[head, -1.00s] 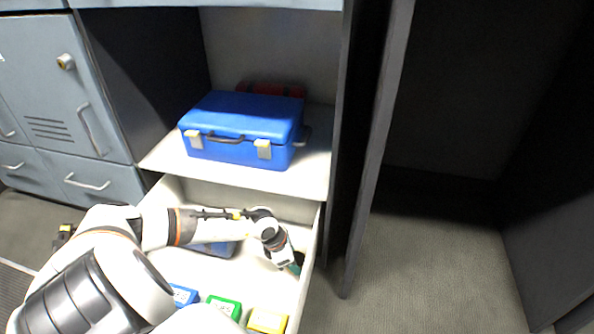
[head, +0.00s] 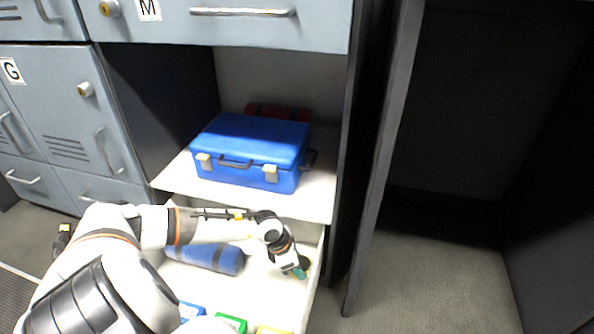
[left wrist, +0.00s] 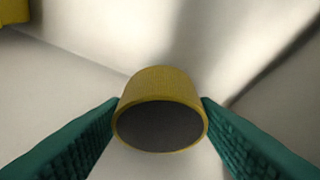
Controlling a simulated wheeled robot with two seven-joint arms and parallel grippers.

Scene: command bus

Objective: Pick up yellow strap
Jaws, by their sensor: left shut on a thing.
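The yellow strap (left wrist: 160,82) shows in the left wrist view as a short roll with a ribbed yellow side and a dark grey end face. My left gripper (head: 300,272) is low inside the open drawer (head: 308,290), near its right wall. Its teal fingers are shut on the strap, one on each side of the roll. In the head view the strap is mostly hidden by the gripper; a small dark round patch beside the fingers may be part of it. My right gripper is not in view.
A blue roll (head: 215,258) lies in the drawer, with blue (head: 190,311), green (head: 232,323) and yellow (head: 270,330) boxes at the front. A blue case (head: 250,150) stands on the shelf above, before a red item (head: 278,111). A dark panel (head: 375,170) rises right.

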